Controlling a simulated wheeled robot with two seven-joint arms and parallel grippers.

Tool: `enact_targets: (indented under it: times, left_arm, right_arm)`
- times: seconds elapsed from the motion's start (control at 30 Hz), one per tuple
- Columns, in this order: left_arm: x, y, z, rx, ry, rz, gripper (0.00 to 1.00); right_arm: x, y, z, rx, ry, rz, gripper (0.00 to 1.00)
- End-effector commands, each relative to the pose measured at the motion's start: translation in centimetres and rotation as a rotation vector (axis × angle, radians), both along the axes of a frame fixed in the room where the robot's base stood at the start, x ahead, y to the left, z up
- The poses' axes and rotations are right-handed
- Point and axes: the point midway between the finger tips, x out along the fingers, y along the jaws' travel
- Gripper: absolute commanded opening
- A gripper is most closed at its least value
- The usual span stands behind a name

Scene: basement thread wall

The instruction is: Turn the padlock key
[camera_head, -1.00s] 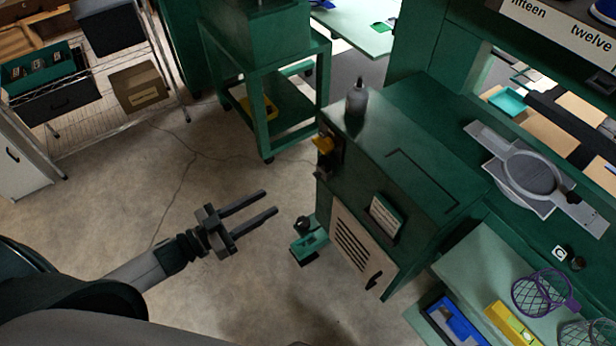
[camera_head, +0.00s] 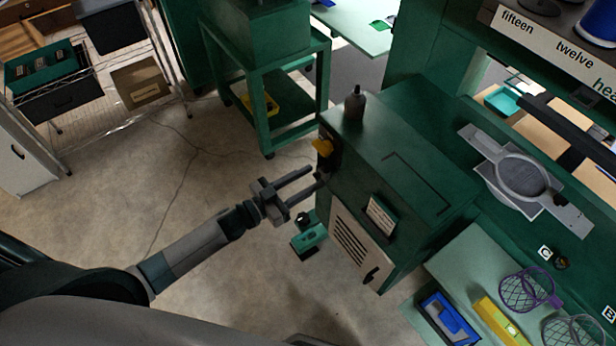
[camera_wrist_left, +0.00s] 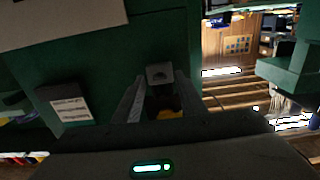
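A yellow piece (camera_head: 322,147) sits on a dark fitting on the left side of the green cabinet (camera_head: 430,160). I cannot make out a separate padlock or key. My left gripper (camera_head: 317,178) is open, its fingertips close to the cabinet side just below the yellow piece. I cannot tell whether they touch it. In the left wrist view a small grey block (camera_wrist_left: 160,73) shows between the open fingers of the left gripper (camera_wrist_left: 158,88). The yellow piece (camera_wrist_left: 168,114) shows below it, partly hidden. My right gripper is out of view.
A dark bottle (camera_head: 355,103) stands on the cabinet top. A teal-and-black device (camera_head: 309,237) is on the floor beside the cabinet. A green cart (camera_head: 268,100) stands behind, and a wire shelf (camera_head: 120,90) at the left. The floor between is clear.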

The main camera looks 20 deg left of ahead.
Motion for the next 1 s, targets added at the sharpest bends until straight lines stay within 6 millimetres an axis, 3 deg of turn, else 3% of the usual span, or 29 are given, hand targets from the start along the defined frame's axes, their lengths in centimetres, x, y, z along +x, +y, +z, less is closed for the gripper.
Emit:
enact_targets:
  times: [0.3, 0.47, 1.0]
  left_arm:
    - [0.11, -0.09, -0.05, 0.001, 0.001, 0.000, 0.38]
    - [0.10, -0.07, -0.04, 0.001, 0.001, 0.000, 0.00]
    - [0.07, -0.07, -0.11, 0.065, -0.050, 0.000, 0.00]
  right_arm:
    - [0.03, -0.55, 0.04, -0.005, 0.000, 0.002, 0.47]
    - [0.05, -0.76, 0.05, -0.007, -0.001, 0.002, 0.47]
    - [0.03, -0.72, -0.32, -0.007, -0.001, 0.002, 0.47]
